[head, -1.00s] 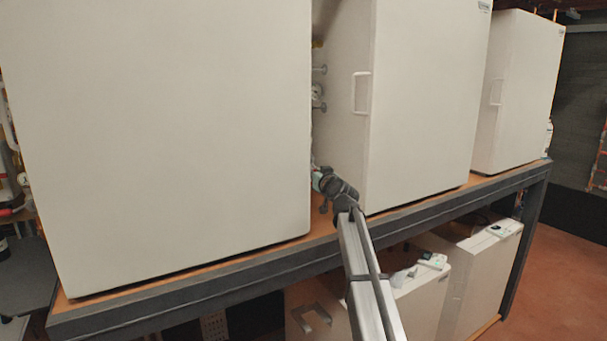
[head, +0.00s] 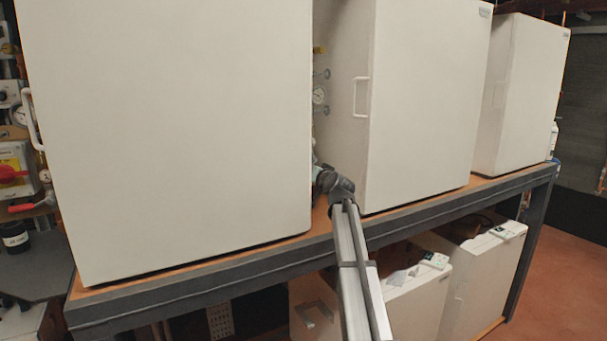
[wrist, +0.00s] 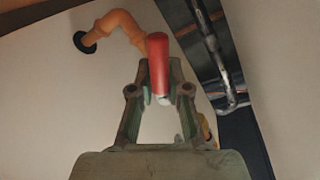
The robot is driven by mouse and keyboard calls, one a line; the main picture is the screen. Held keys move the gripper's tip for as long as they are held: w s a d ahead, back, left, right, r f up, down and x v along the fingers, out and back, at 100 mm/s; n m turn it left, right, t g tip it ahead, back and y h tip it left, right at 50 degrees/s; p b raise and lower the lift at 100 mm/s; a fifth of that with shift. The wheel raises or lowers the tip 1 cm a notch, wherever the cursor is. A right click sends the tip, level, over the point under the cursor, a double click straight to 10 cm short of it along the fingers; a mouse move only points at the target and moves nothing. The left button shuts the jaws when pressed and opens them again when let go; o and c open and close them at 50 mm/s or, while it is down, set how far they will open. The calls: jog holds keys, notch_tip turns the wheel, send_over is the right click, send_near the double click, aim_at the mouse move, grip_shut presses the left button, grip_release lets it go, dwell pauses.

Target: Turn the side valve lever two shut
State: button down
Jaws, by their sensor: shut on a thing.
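A red lever handle (wrist: 157,58) stands upright in the middle of the wrist view. My gripper (wrist: 158,85) is shut on its lower end, with one finger on each side. A pale metal piece shows at the handle's foot, between the fingers. The valve body under the lever is hidden. In the head view my arm reaches into the gap between the two nearer white cabinets. The fingertips and the held lever are hidden there behind the large left cabinet (head: 175,130).
An orange bent pipe (wrist: 118,22) enters a pale wall beside the lever. The middle cabinet (head: 425,110) stands close on the right of the gap. Another red lever (head: 28,207) shows at the far left. The cabinets stand on a dark-framed bench (head: 250,262).

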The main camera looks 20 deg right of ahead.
jog(key=shift+r, duration=0.1)
jog(key=c, duration=1.1)
grip_release()
jog(key=s, duration=0.8)
jog(key=s+a+r, duration=0.1)
jog(key=s, duration=0.3)
jog(key=shift+w, duration=0.1)
